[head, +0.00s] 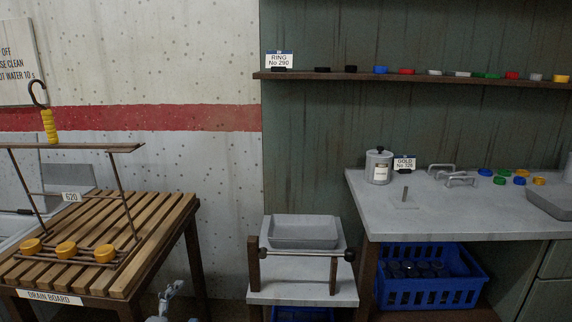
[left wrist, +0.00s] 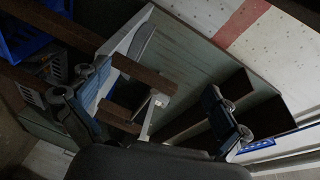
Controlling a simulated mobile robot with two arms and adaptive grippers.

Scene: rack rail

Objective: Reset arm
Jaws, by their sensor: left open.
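My left gripper shows in the left wrist view (left wrist: 158,112), its two blue-grey fingers spread wide apart. Nothing is held between the fingers. Dark wooden beams and a pale panel show behind and between them, tilted in the picture. In the head view, a small grey metal part (head: 168,298) pokes up at the bottom edge, right of the drain board; it may be part of my arm, but I cannot tell. My right gripper is in neither view.
A low stand holds a grey tray (head: 303,232) behind a rail (head: 305,253). A grey counter (head: 455,215) stands right, above a blue crate (head: 430,293). A shelf (head: 420,77) runs above.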

